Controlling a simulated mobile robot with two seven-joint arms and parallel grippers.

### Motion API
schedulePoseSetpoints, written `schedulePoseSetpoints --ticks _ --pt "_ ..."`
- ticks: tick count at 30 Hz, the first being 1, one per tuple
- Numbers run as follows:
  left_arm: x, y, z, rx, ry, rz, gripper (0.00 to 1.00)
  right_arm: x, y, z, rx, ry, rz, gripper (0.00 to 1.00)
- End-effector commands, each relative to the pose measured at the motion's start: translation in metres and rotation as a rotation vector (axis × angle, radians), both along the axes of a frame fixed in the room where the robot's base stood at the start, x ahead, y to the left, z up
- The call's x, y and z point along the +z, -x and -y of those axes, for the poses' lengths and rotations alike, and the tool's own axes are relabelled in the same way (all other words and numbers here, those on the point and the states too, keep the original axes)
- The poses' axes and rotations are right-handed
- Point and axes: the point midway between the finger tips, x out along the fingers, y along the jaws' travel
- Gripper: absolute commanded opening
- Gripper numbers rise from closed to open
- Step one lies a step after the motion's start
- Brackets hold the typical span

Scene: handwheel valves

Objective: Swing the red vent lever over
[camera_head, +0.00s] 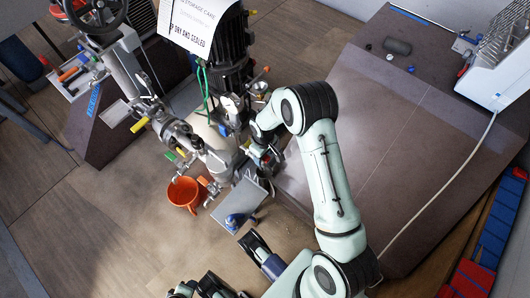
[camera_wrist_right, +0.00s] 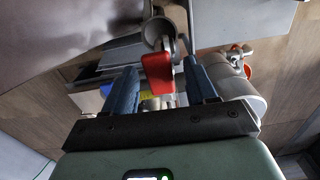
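The red vent lever (camera_wrist_right: 158,74) shows in the right wrist view, hanging from a grey round metal fitting (camera_wrist_right: 158,32). It lies between the two blue fingers of my right gripper (camera_wrist_right: 163,88), with a visible gap on both sides. The gripper is open; I cannot tell how far the lever reaches in depth between the fingers. In the head view my right gripper (camera_head: 265,157) is at the valve pipework (camera_head: 212,153), and my wrist hides much of that spot.
An orange bucket (camera_head: 184,194) stands on the floor below the pipework. A dark motor (camera_head: 232,50) and a hanging paper sign (camera_head: 197,20) are behind it. A broad brown platform (camera_head: 385,120) fills the right. Open floor lies at the lower left.

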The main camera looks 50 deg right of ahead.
Motion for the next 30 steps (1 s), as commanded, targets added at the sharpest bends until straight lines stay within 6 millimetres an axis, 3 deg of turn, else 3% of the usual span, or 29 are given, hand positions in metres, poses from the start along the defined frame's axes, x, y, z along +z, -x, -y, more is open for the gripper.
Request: schedulePoseSetpoints --ticks 7,22,30 --pt "0.007 0.000 0.000 -0.001 0.000 0.002 0.43 0.008 0.000 0.000 -0.002 0.000 0.000 0.56" --pt "0.046 -0.002 0.000 -0.001 0.000 0.016 0.43 0.058 0.000 0.000 -0.003 -0.001 0.000 0.56" --pt "0.047 -0.002 0.000 0.000 0.000 0.017 0.43 0.060 0.000 0.000 -0.003 -0.001 -0.001 0.56"
